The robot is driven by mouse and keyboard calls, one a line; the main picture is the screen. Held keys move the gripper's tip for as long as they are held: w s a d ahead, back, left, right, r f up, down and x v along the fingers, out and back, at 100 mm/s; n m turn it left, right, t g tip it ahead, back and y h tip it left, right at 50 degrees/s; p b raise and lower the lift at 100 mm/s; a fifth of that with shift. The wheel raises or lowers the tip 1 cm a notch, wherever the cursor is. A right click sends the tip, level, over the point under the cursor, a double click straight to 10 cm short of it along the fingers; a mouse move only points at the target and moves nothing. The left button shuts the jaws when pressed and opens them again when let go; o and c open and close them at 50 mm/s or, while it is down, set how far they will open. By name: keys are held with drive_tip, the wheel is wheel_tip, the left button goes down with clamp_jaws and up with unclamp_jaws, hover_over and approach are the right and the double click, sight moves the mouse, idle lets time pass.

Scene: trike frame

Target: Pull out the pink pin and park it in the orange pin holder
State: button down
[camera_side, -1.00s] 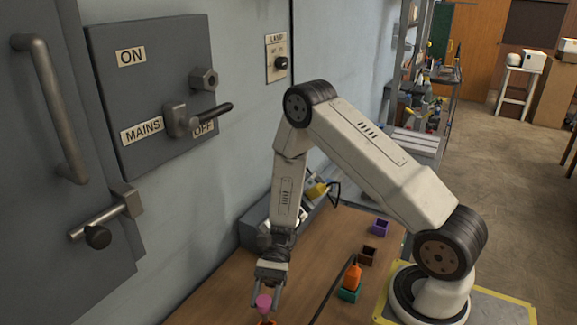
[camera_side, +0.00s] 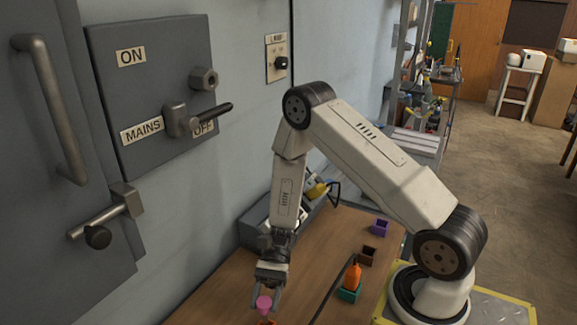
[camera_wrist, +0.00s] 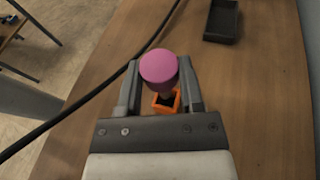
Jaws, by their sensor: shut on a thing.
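The pink pin (camera_wrist: 159,66) is between the fingers of my gripper (camera_wrist: 160,88) in the wrist view, its round head up. My gripper is shut on it. The orange pin holder (camera_wrist: 172,103), a small square socket with a dark opening, stands on the table right at the pin; the pin's lower end is hidden, so I cannot tell whether it is inside. In the side view the pink pin (camera_side: 264,303) is between the fingertips of my gripper (camera_side: 267,293), low over the table, with a bit of the orange holder (camera_side: 266,322) at the bottom edge.
A black cable (camera_wrist: 93,94) runs over the table beside my gripper. A dark tray (camera_wrist: 222,22) lies farther off. A teal holder with an orange thing (camera_side: 352,279), a brown box (camera_side: 367,256) and a purple box (camera_side: 380,228) stand to the right in the side view.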

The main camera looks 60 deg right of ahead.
sight(266, 311)
drive_tip(key=shift+f, duration=2.05)
drive_tip(key=shift+c, duration=0.7)
unclamp_jaws()
drive_tip(key=shift+d, duration=0.1)
drive_tip(key=shift+v, duration=3.8)
drive_tip(key=shift+r, duration=0.1)
